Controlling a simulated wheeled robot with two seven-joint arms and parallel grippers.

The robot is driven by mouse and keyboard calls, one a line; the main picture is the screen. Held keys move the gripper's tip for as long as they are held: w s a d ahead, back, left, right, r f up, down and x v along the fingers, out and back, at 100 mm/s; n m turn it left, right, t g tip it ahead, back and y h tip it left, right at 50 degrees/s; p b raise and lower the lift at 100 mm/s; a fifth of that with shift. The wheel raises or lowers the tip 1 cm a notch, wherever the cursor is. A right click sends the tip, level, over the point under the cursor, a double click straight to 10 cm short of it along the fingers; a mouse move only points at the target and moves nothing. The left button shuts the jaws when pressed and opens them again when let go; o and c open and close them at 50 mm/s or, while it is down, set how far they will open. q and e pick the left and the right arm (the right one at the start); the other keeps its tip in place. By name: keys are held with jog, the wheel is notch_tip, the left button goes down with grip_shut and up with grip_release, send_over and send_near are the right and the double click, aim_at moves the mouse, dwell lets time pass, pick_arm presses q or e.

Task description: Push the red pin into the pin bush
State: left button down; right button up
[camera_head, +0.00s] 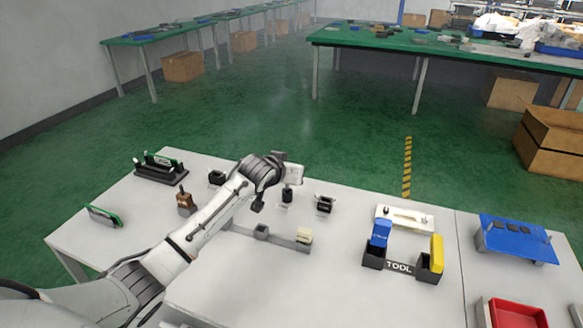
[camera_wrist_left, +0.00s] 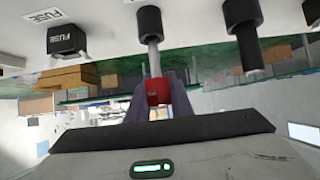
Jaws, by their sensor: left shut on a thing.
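In the left wrist view, my left gripper (camera_wrist_left: 157,90) is shut on the red pin (camera_wrist_left: 158,92), with the red part between its two fingers. The pin's grey shaft (camera_wrist_left: 153,60) runs from the red part to the black pin bush (camera_wrist_left: 150,22) and meets its end. How deep the shaft sits in the bush I cannot tell. In the head view my left arm reaches across the table, with its gripper body over a small black fixture (camera_head: 287,194). The fingers and the red pin are hidden there. My right gripper is not in view.
A second black cylinder (camera_wrist_left: 245,30) stands beside the bush, and a black FUSE block (camera_wrist_left: 65,41) is on the other side. A black fixture (camera_head: 325,204), a grey rail (camera_head: 275,238) and a TOOL holder (camera_head: 398,267) stand on the white table. The table's front middle is clear.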

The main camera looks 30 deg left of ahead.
pick_arm(q)
jog(key=shift+s+f+b, duration=0.1)
jog(key=shift+f+b, duration=0.6)
jog(key=shift+f, duration=1.05)
jog(key=c, duration=1.5)
grip_release()
jog(key=v, duration=1)
jog(key=shift+s+d+r+p, duration=0.1)
jog(key=shift+p, duration=0.25)
